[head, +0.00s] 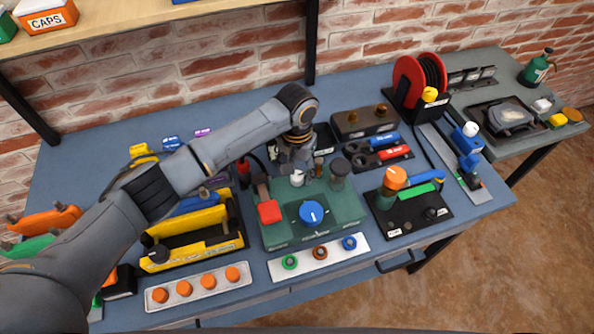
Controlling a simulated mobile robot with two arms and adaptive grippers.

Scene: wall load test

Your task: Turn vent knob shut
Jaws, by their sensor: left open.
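A green test unit (335,230) sits on the blue bench. A large blue knob (311,212) with a white pointer line is on its top. A small white knob-like part (297,179) stands near the unit's back edge, and a dark grey cylinder (339,172) stands right of it. A red block-shaped handle (269,211) is at the left. I cannot read which part is labelled vent. My left gripper (304,170) is open and points down over the unit's back edge, close to the white part. I cannot tell whether they touch. My right gripper is not in view.
A yellow tool tray (190,262) lies left of the unit. A strip with coloured rings (320,251) lies in front. A black plate (415,222) with an orange-topped knob (395,177) is at the right. A red cable reel (408,82) stands behind.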

